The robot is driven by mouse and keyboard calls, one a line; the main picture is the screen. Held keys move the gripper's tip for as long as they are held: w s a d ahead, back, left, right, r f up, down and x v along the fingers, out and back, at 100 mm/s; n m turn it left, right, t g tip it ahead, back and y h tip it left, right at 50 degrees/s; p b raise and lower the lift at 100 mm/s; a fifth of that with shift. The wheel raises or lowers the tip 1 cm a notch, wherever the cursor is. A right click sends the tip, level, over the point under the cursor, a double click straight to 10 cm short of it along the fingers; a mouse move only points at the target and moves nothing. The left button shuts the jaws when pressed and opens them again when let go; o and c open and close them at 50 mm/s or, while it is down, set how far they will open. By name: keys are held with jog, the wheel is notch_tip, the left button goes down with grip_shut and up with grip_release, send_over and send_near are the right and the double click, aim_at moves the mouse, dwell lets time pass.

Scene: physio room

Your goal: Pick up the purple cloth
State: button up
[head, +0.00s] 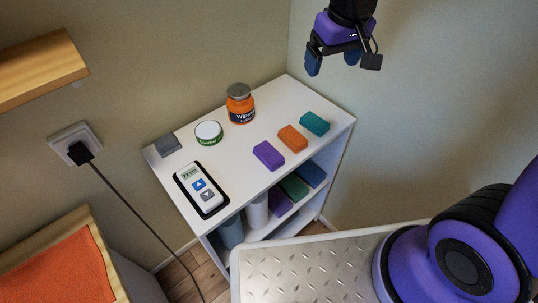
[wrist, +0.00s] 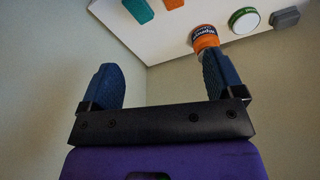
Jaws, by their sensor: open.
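A small purple folded cloth or block (head: 268,155) lies on the white shelf top (head: 232,158), nearest the front edge in a row with an orange one (head: 292,138) and a teal one (head: 315,123). Another purple item (head: 280,203) is on the shelf below, partly hidden by the top. My gripper (head: 333,62) is up at the top of the head view, above and beyond the shelf unit, apart from everything. Its blue fingers are spread and empty, and they show in the wrist view (wrist: 165,80). The purple cloth is not visible in the wrist view.
On the top also stand an orange wipes jar (head: 240,105), a round green-and-white tin (head: 208,132), a grey block (head: 168,144) and a white handset (head: 200,188). Green (head: 293,187) and blue (head: 312,173) items sit below. Walls close off the back and right.

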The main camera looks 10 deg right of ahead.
jog(key=w+a+f+n+g, duration=0.1)
jog(key=w+a+f+n, duration=0.15)
jog(key=a+f, duration=0.7)
jog(key=g, duration=0.1)
send_over(268, 152)
notch_tip(268, 152, down, 10)
notch_tip(268, 152, down, 4)
jog(key=shift+a+f, duration=0.15)
jog(key=shift+d+f, duration=0.2)
jog(key=shift+f, duration=3.05)
jog(key=shift+c, duration=0.4)
jog(key=c, duration=0.9)
